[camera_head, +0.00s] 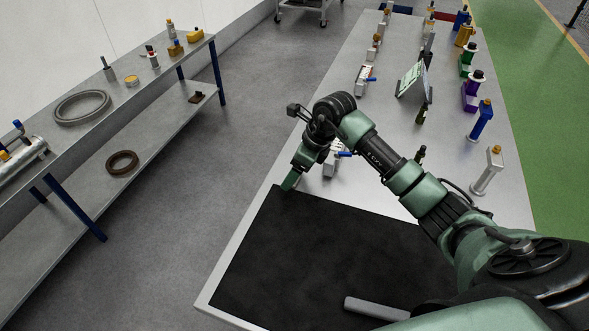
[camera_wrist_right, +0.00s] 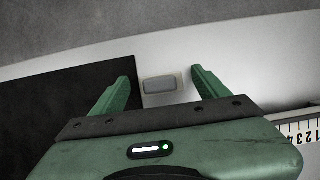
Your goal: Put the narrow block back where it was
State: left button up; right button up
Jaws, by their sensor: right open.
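My right gripper (camera_head: 290,181) reaches down at the far left corner of the black mat. In the right wrist view its two green fingers (camera_wrist_right: 161,92) are spread apart with nothing gripped. Between and just beyond the fingertips is a small grey rectangle with a pale beige border (camera_wrist_right: 160,84), on the pale table beside the mat. I cannot tell whether it is a block's top or a marked spot. A light grey bar (camera_head: 376,308) lies at the mat's near edge, partly cut off by my arm; I cannot tell whether it is the narrow block. My left gripper is not in view.
The black mat (camera_head: 290,250) is otherwise bare. A white fitting with a blue lever (camera_head: 335,160) stands close behind my gripper. A tilted display (camera_head: 411,79) and rows of coloured fittings stand farther back. A numbered strip (camera_wrist_right: 300,131) shows at right in the wrist view.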

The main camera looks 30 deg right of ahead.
jog(key=shift+r, duration=0.3)
jog(key=b+v, duration=0.1)
jog(key=v, duration=1)
jog(key=shift+s+r+b, duration=0.15)
jog(key=shift+r+b, duration=0.15)
jog(key=shift+b, duration=0.1)
jog(key=shift+d+f, duration=0.1)
